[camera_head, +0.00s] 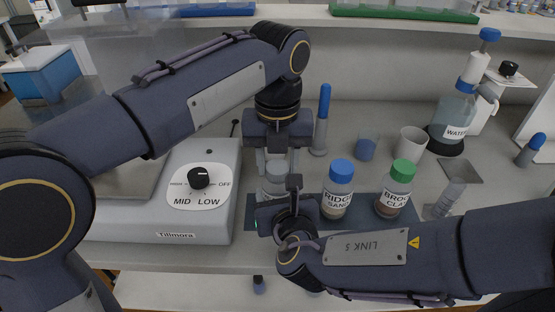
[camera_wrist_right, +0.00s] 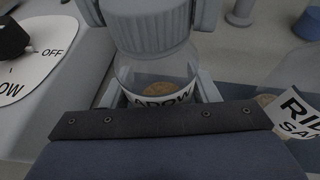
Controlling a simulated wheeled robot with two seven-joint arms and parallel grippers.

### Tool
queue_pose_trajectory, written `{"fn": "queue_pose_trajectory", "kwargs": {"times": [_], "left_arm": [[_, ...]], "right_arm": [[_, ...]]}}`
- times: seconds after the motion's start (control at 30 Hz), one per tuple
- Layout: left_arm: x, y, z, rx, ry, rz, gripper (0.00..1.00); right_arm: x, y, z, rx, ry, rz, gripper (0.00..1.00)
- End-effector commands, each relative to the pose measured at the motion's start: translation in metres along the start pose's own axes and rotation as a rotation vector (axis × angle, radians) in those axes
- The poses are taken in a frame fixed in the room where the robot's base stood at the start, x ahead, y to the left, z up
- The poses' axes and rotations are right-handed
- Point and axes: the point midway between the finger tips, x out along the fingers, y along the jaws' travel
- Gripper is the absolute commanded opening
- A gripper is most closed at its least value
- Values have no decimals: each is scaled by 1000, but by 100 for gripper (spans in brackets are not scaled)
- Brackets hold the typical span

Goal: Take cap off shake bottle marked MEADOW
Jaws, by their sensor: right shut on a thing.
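The MEADOW bottle (camera_wrist_right: 132,76) is clear, with a white label of which "ADOW" shows, brown soil inside and a ribbed grey cap (camera_wrist_right: 150,32) on top. It stands upright and is partly hidden in the head view (camera_head: 272,187). My right gripper (camera_wrist_right: 158,98) is shut on the bottle's body from the front. My left gripper (camera_head: 277,162) points down from above, with one finger on each side of the cap. The fingers look open around it, and any contact is hard to make out.
The blue-capped RIDGE SAND bottle (camera_head: 338,190) and green-capped BROOK CLAY bottle (camera_head: 395,188) stand close to the right. A Tillmora machine with a dial (camera_head: 199,178) is at the left. A blue-topped tool (camera_head: 322,120), cups (camera_head: 410,143) and a WATER bottle (camera_head: 455,112) are behind.

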Motion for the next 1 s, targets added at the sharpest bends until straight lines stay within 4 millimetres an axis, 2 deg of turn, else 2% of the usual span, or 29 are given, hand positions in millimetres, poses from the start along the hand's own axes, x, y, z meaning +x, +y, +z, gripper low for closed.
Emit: {"fn": "queue_pose_trajectory", "kwargs": {"times": [0.03, 0.1, 0.3, 0.43, 0.57, 1.0], "left_arm": [[0, 0, 0, 0, 0, 0, 22], [0, 0, 0, 0, 0, 0, 14], [0, 0, 0, -10, 0, 0, 13], [0, 0, 0, -145, 0, -1, 13], [0, 0, 0, -441, 0, -1, 13], [-1, -1, 0, -1569, 0, -2, 13]], "right_arm": [[0, 0, 0, 0, -1, 0, 0], [0, 0, 0, 0, 0, 0, 0], [0, 0, 0, 0, 0, 0, 0], [0, 0, 0, 0, 0, 0, 0], [0, 0, 0, 0, 0, 1, 0], [0, 1, 0, -1, 0, 2, 0]]}}
